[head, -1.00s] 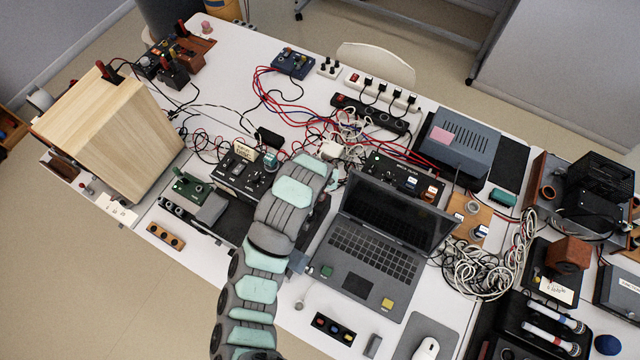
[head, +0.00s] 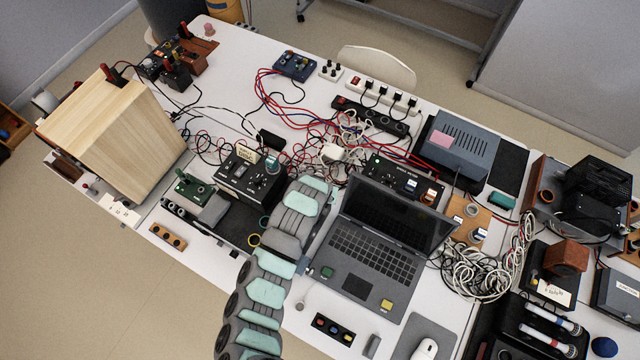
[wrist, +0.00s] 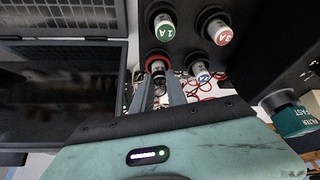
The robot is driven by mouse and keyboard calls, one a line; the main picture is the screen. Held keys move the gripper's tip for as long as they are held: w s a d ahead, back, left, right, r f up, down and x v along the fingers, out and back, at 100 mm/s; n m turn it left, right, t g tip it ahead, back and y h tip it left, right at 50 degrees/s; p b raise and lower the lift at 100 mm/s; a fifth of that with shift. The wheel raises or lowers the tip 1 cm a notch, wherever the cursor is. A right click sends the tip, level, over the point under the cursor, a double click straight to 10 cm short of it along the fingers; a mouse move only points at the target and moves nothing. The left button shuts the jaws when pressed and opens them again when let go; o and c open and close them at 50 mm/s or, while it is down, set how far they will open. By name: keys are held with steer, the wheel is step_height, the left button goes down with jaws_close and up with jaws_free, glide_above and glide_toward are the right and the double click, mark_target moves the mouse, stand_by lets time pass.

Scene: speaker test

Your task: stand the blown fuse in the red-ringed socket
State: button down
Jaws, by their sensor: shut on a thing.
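In the wrist view, my gripper (wrist: 159,84) is shut on a small pale and dark cylinder, the fuse (wrist: 158,73), at its fingertips. The red-ringed socket (wrist: 157,58) is right at the fuse in this view, and the ring curves around its upper side. I cannot tell how deep the fuse sits. In the head view, my own arm hides the gripper and the fuse.
Capped fuses marked 1 A in green (wrist: 165,27), 3 A in red (wrist: 218,32) and 2 A in blue (wrist: 201,72) stand close by. A teal filter part (wrist: 288,116) is at the right. The laptop (head: 372,250) and tangled cables (head: 340,130) flank the arm.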

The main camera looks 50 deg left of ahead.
steer(key=shift+f, duration=0.35)
steer(key=c, duration=1.3)
jaws_free()
steer(key=shift+r, duration=0.75)
steer(key=b+v, duration=0.2)
steer(key=v, duration=0.9)
steer(key=shift+s+d+r, duration=0.1)
